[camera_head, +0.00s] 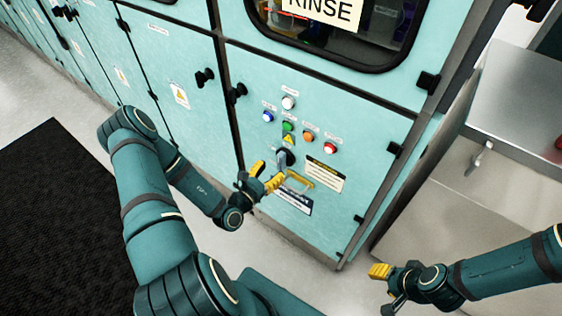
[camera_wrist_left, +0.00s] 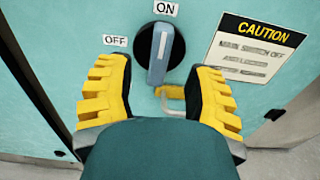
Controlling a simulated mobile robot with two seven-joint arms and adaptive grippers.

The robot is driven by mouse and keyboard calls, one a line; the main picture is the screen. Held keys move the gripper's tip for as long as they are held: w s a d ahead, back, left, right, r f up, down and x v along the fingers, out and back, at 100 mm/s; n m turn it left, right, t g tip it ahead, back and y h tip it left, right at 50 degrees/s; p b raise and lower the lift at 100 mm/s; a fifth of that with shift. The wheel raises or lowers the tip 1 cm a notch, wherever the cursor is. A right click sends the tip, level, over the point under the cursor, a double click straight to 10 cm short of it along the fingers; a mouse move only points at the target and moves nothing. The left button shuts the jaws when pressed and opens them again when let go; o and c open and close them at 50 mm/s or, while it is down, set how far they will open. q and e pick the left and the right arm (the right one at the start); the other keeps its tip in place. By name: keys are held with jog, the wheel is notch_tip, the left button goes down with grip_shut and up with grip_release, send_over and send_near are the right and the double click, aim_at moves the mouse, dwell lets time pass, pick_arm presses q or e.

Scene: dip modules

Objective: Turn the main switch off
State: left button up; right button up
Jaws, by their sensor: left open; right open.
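The main switch (camera_head: 284,158) is a dark round knob with a grey handle on the teal panel. In the left wrist view the switch handle (camera_wrist_left: 160,62) stands upright, its white mark toward the ON label (camera_wrist_left: 165,8). My left gripper (camera_head: 267,175) is open in front of the panel. In the left wrist view its yellow fingers (camera_wrist_left: 161,68) are spread on either side of the handle's lower end, with no clear contact. My right gripper (camera_head: 380,271) is open, low at the right, away from the panel.
Several coloured buttons and lamps (camera_head: 288,126) sit above the switch. A yellow handle-like piece (camera_head: 299,180) is just below it. A caution sign (camera_wrist_left: 254,50) is to its right. A grey metal unit (camera_head: 465,185) stands at the right, and a black mat (camera_head: 60,220) lies at the left.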

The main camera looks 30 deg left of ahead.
aim_at(278, 163)
pick_arm(q)
jog(key=shift+w+d+b, duration=0.2)
jog(key=shift+w+b, duration=0.2)
jog(key=shift+w, duration=2.35)
grip_shut()
